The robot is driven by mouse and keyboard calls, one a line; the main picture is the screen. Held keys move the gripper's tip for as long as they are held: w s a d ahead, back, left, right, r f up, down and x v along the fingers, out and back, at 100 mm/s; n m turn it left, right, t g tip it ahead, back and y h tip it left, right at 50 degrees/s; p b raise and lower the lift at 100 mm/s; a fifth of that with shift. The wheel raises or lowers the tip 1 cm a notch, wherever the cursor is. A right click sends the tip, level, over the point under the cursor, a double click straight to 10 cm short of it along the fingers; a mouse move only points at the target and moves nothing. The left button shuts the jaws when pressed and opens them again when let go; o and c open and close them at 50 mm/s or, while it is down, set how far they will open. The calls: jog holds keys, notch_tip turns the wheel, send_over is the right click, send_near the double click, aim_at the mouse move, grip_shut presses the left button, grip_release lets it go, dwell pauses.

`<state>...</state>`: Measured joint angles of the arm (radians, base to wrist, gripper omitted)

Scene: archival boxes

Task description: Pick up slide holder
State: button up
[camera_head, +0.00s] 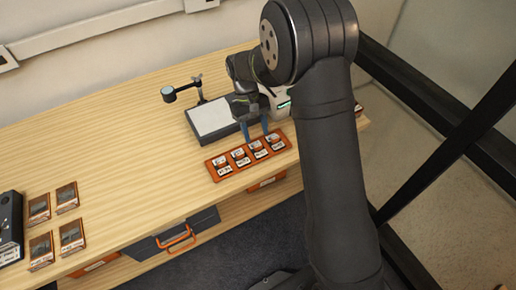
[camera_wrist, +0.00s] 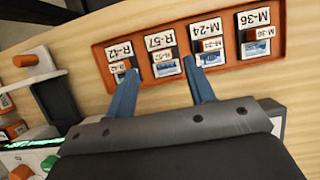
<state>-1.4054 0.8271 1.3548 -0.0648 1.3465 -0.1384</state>
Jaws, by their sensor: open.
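The orange tray (camera_head: 211,168) lies near the front edge of the wooden table, and it also shows in the wrist view (camera_wrist: 139,50). Several slide holders sit in its slots in a row, behind larger labels reading R-42, R-57, M-24 and M-36. In the wrist view, one slide holder (camera_wrist: 167,69) sits at the R-57 slot, between the lines of my fingers. The M-24 holder (camera_wrist: 211,59) and M-36 holder (camera_wrist: 257,47) are to its right. My gripper (camera_head: 257,136) is open and empty, its blue fingertips (camera_wrist: 161,67) at the tray. I cannot tell whether they touch anything.
A light panel (camera_head: 211,118) with a dark frame and a magnifier (camera_head: 169,94) on a stand are behind the tray. Several brown-framed cards (camera_head: 71,235) and a dark device (camera_head: 10,230) lie at the left. The table between is clear.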

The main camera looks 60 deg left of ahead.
aim_at(258, 145)
jog(key=x, duration=0.4)
jog(key=shift+s+d+f, duration=0.1)
jog(key=shift+s+f, duration=0.1)
jog(key=shift+f, duration=0.05)
jog(key=shift+c, duration=0.2)
jog(key=c, duration=0.6)
